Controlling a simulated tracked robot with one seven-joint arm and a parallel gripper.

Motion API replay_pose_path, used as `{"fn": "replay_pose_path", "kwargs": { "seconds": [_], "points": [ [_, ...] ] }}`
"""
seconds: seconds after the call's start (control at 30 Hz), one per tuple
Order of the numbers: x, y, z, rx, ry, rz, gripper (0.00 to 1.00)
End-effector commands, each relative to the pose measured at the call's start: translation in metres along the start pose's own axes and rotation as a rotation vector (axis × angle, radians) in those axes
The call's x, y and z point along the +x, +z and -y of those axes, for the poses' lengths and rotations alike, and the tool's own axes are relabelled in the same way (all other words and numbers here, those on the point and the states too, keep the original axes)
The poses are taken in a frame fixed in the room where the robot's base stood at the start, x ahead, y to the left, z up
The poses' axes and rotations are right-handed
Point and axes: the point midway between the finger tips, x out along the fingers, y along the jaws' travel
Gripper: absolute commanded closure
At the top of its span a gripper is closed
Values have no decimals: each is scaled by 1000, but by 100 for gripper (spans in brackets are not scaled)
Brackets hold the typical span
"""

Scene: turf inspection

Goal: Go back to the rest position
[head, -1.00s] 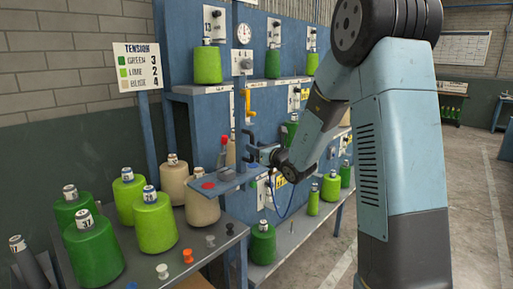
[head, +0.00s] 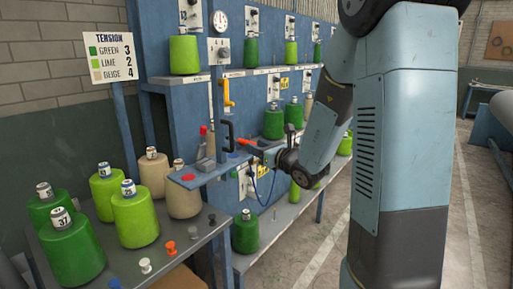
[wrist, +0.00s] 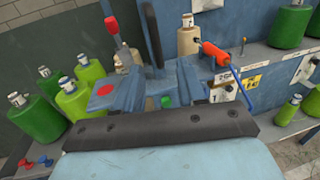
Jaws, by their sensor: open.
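My gripper (head: 264,155) is open and empty, just right of a small blue shelf (head: 215,172) on the machine frame. In the wrist view its two blue-grey jaws (wrist: 156,94) stand apart with nothing seen held between them. The shelf carries a red button (head: 188,177) and a red-tipped lever (head: 204,142). A black handle (head: 229,137) stands upright close to the jaws; I cannot tell whether they touch it. My arm bends down from the upper right of the head view.
An orange-handled tool (wrist: 215,53) with a blue cord is close by. Green, lime and beige cones crowd the left table (head: 185,258) and machine shelves. A tension sign (head: 108,62) stands behind the table. Open floor (head: 330,245) lies on the right.

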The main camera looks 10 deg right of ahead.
Motion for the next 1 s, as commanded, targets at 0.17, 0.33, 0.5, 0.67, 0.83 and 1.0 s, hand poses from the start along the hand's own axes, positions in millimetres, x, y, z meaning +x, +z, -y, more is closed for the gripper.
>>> {"fn": "replay_pose_path", "kwargs": {
  "seconds": [0.17,0.33,0.5,0.67,0.83,1.0],
  "points": [
    [0,2,-3,-9,10,0,60],
    [-6,18,-34,-115,130,-10,60],
    [-27,37,-90,-332,349,-35,60],
    [-56,45,-134,-562,547,-64,60],
    [-94,45,-168,-824,740,-100,60],
    [-135,39,-187,-1099,913,-144,60]
  ]
}}
